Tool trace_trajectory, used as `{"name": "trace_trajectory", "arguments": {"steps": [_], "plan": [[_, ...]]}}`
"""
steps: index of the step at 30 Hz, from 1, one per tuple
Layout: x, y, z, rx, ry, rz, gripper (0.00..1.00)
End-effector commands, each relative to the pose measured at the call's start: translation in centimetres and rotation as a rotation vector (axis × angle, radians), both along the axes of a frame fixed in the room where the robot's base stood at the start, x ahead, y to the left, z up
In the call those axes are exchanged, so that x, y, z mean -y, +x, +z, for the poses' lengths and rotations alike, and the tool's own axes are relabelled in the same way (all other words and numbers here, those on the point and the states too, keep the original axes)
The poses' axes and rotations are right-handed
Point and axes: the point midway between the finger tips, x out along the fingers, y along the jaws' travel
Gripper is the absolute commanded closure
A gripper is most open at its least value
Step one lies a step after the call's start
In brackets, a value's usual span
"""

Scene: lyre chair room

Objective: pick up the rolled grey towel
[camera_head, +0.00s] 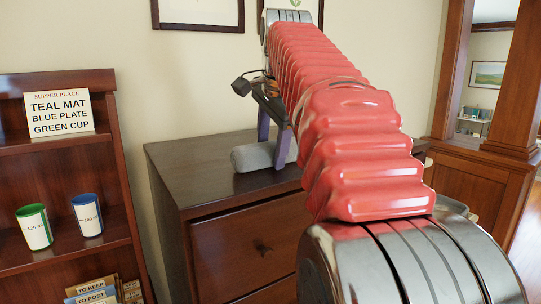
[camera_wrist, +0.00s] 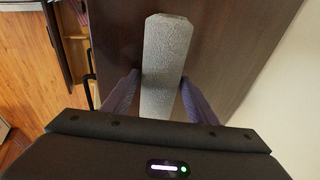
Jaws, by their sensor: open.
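The rolled grey towel (camera_head: 254,157) lies on top of the dark wooden dresser (camera_head: 190,168), near its back, in the head view. In the wrist view the towel (camera_wrist: 164,60) runs lengthwise up the picture, between my two purple fingers. My gripper (camera_head: 273,145) is over the towel, fingers pointing down; in the wrist view my gripper (camera_wrist: 160,90) is open, with one finger on each side of the towel. A narrow gap shows on the left side; whether the right finger touches the towel is not clear. The towel's near end is hidden behind my gripper body.
A shelf unit (camera_head: 62,160) at left holds a sign (camera_head: 59,113), a green-banded cup (camera_head: 35,227), a blue-banded cup (camera_head: 88,215) and several cards. A cream wall stands behind the dresser. The dresser top left of the towel is clear.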

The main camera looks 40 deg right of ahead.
Motion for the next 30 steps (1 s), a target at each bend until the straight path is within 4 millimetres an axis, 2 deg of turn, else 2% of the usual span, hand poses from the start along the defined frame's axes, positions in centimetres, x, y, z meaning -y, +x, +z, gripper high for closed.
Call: {"name": "trace_trajectory", "arguments": {"steps": [7,23,30], "plan": [[0.01,0.00,0.00,0.000,0.000,0.000,0.47],[0.13,-0.05,-0.01,-0.001,0.000,-0.002,0.84],[0.12,-0.04,0.05,0.000,0.000,-0.002,0.85]]}}
